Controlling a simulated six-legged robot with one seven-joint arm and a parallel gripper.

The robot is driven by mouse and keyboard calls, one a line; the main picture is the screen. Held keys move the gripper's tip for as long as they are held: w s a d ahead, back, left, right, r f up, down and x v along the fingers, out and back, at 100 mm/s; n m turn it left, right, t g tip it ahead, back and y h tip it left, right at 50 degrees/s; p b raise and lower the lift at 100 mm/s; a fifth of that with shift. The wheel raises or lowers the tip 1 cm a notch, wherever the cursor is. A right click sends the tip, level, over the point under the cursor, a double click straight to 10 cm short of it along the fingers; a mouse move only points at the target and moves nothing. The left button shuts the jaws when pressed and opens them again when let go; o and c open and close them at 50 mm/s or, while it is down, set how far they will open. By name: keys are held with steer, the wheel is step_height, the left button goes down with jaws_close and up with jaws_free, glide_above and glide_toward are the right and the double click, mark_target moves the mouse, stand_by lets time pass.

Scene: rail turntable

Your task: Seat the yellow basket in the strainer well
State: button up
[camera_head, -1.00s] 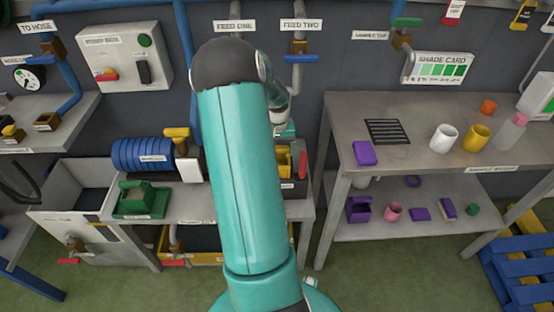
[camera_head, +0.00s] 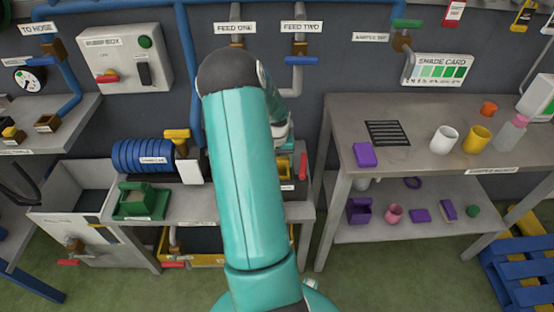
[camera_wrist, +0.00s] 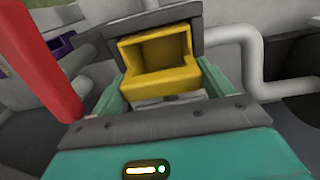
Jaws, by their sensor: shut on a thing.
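The yellow basket (camera_wrist: 157,60) is an open-topped box between my gripper's teal fingers in the wrist view. My gripper (camera_wrist: 163,84) is shut on it. Part of the basket (camera_head: 285,168) also shows in the head view, just right of my arm on the middle bench. A grey frame (camera_wrist: 196,36) borders the far side of the basket in the wrist view. I cannot tell whether this frame is the strainer well or whether the basket is inside it. My arm hides most of that spot in the head view.
A red upright handle (camera_head: 303,167) stands close right of the basket, and left of it in the wrist view (camera_wrist: 38,62). A pale pipe (camera_wrist: 245,60) bends beside the basket. Blue discs (camera_head: 142,156) and a green box (camera_head: 141,199) are on the bench at left.

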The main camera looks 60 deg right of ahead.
steer(key=o, duration=1.5)
step_height(320, 180, up, 13)
steer(key=w+a+r+n+t, duration=0.15)
steer(key=w+a+r, duration=0.3)
steer(key=a, duration=0.45)
steer(key=w+a+r+n, duration=0.2)
steer(key=w+a+r, duration=0.25)
steer(key=a, duration=0.35)
steer(key=w+a+r+n+t, duration=0.15)
steer(key=w+a+r, duration=0.3)
steer(key=a, duration=0.45)
steer(key=s+a+r+n+t, duration=0.1)
steer(key=s+a+r+n, duration=0.1)
steer(key=a, duration=0.6)
steer(key=s+a+r+n, duration=0.1)
steer(key=s+a+n, duration=0.2)
steer(key=a, duration=0.5)
steer(key=s+a+r+n+t, duration=0.1)
steer(key=s+a, duration=0.3)
steer(key=a, duration=0.4)
steer(key=shift+s+a+r+n+t, duration=0.15)
steer(key=shift+s+r+n+t, duration=0.15)
steer(key=shift+r+n, duration=0.5)
